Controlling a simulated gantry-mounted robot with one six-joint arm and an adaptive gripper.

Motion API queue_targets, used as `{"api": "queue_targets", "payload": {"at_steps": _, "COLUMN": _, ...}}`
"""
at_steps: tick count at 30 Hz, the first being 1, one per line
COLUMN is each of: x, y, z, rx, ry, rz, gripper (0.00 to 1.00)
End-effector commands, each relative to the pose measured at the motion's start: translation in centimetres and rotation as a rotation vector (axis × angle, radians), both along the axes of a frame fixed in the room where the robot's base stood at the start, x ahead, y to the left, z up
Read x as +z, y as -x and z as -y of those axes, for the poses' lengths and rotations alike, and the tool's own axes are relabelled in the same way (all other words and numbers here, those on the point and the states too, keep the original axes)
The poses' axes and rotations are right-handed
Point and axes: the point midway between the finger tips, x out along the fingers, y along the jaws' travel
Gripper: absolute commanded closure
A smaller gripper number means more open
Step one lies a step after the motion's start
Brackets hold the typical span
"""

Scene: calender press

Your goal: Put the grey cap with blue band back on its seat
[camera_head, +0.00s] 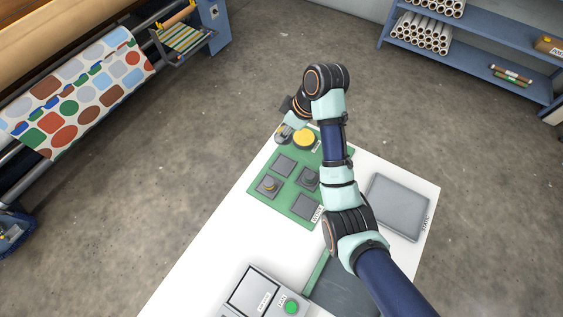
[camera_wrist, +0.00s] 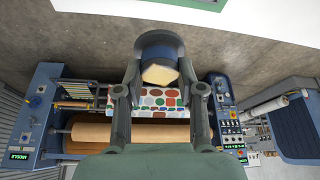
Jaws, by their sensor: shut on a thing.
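My gripper (camera_head: 284,131) is at the far left corner of the green board (camera_head: 283,208), beside a yellow disc (camera_head: 304,138). In the wrist view my gripper (camera_wrist: 160,70) is shut on a round grey-blue cap (camera_wrist: 159,43), with a cream face showing between the fingers. The board bears several dark square seats; one at the left (camera_head: 268,186) and one at the right (camera_head: 309,178) carry small round parts. A far seat (camera_head: 284,165) and a near seat (camera_head: 306,206) look bare.
The white table (camera_head: 200,245) is clear left of the board. A grey tray (camera_head: 398,206) lies at the right. A control box with a green button (camera_head: 291,307) stands at the front. The calender press with patterned sheet (camera_head: 75,95) is at the left, a roll shelf (camera_head: 470,55) at the back right.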

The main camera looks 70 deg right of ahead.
Motion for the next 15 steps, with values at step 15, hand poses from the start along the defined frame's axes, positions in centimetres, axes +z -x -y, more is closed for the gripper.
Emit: {"api": "queue_targets", "payload": {"at_steps": 15, "x": -13.2, "y": 0.0, "z": 0.0, "rx": -0.001, "ry": 0.000, "rz": -0.001, "gripper": 1.00}}
